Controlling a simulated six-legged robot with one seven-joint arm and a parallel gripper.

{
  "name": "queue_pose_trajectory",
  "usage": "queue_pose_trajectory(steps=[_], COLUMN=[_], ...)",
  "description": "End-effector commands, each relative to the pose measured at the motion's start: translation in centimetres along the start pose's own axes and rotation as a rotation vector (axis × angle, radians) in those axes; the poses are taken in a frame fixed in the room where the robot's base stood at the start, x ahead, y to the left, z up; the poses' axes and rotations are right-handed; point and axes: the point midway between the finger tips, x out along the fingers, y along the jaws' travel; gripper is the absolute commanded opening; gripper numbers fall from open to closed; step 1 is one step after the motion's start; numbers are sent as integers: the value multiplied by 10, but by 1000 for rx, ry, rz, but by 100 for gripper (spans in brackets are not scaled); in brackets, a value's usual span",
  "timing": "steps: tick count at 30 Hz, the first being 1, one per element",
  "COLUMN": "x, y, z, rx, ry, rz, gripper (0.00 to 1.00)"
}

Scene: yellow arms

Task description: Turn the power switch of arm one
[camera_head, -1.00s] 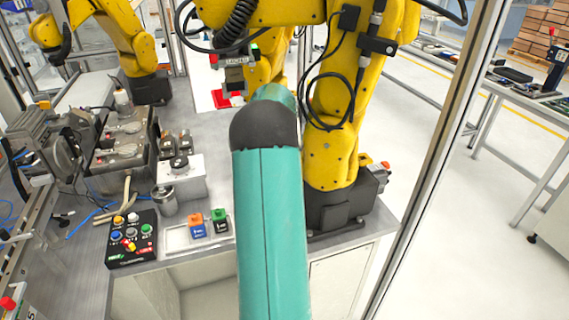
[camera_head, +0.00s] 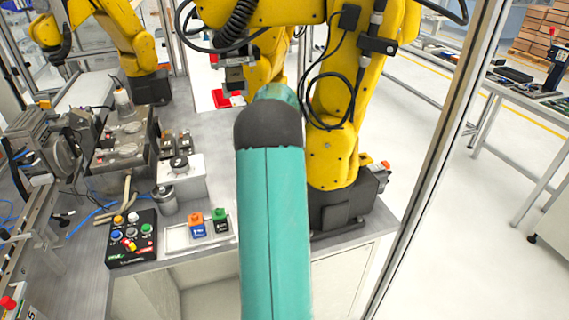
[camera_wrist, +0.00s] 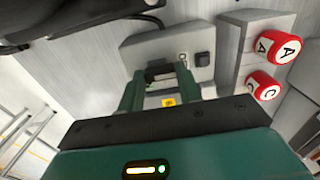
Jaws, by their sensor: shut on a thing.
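In the wrist view my gripper (camera_wrist: 157,80) has its two teal fingers at a light grey switch box (camera_wrist: 150,46). They are shut on a dark switch part (camera_wrist: 158,71), apparently the power switch, mostly hidden between the fingers. A second small black knob (camera_wrist: 202,58) sits on the same box, to the right. A yellow label (camera_wrist: 168,102) shows between the fingers. In the head view my teal arm hides my gripper and this box. A large yellow robot arm (camera_head: 333,150) stands behind my arm; which arm is number one cannot be read.
Red-and-white caps marked A (camera_wrist: 278,46) and C (camera_wrist: 263,86) stand close right of the switch box. In the head view a black button panel (camera_head: 131,238), orange (camera_head: 197,225) and green (camera_head: 220,222) button blocks and a metal cylinder (camera_head: 164,200) stand left of my arm.

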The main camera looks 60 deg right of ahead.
Motion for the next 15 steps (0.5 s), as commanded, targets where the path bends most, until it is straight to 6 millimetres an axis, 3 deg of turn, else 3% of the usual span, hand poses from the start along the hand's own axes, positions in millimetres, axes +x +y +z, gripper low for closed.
queue_pose_trajectory(steps=[11, 12, 15], x=[-1, -1, 0], y=[0, 0, 0], z=[0, 0, 0], rx=[-6, -6, -6], ry=[-1, -1, -1], rz=[0, 0, 0], gripper=[12, 40, 44])
